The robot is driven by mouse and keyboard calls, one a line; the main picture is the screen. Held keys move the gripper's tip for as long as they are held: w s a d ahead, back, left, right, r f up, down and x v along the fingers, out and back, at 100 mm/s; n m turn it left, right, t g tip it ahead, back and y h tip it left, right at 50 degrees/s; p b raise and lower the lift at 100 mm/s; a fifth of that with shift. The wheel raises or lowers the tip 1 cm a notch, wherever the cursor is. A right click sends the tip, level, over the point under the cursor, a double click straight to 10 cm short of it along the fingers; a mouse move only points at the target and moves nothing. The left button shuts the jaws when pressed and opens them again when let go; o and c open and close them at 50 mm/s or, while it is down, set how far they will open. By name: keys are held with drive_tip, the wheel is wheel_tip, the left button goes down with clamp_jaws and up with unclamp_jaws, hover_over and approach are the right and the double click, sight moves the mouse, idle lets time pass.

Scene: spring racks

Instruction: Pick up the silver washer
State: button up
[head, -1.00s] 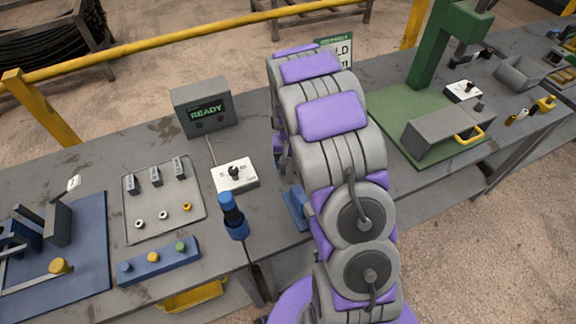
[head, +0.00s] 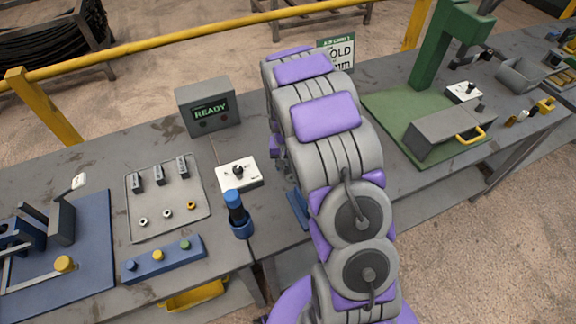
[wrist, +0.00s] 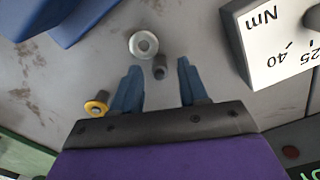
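The silver washer (wrist: 143,44) lies flat on the grey table in the wrist view, just beyond my fingertips and slightly left of the middle. My gripper (wrist: 158,76) is open, its two blue fingers apart and nothing clasped between them. A small dark grey cylinder (wrist: 160,67) stands between the fingertips, close beside the washer. A gold ring-shaped part (wrist: 97,106) sits to the left, outside the left finger. In the head view my arm hides the gripper and this spot.
A white dial box marked Nm (wrist: 275,45) stands right of the fingers; it also shows in the head view (head: 239,176). Blue blocks (wrist: 85,15) fill the upper left. A tray (head: 150,190) with more small rings and the READY display (head: 208,106) stand left of my arm.

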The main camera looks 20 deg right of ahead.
drive_tip(key=shift+a, duration=0.6)
drive_tip(key=c, duration=0.3)
drive_tip(key=shift+s+d, duration=0.1)
drive_tip(key=shift+d, duration=0.65)
drive_tip(key=c, duration=0.4)
drive_tip(key=shift+a, duration=0.15)
drive_tip(key=o, duration=0.6)
drive_tip(key=shift+a, duration=0.15)
drive_tip(key=o, duration=0.7)
drive_tip(key=shift+d, duration=0.3)
drive_tip(key=shift+o, duration=0.6)
drive_tip(key=shift+a, duration=0.2)
drive_tip(key=shift+r, duration=0.1)
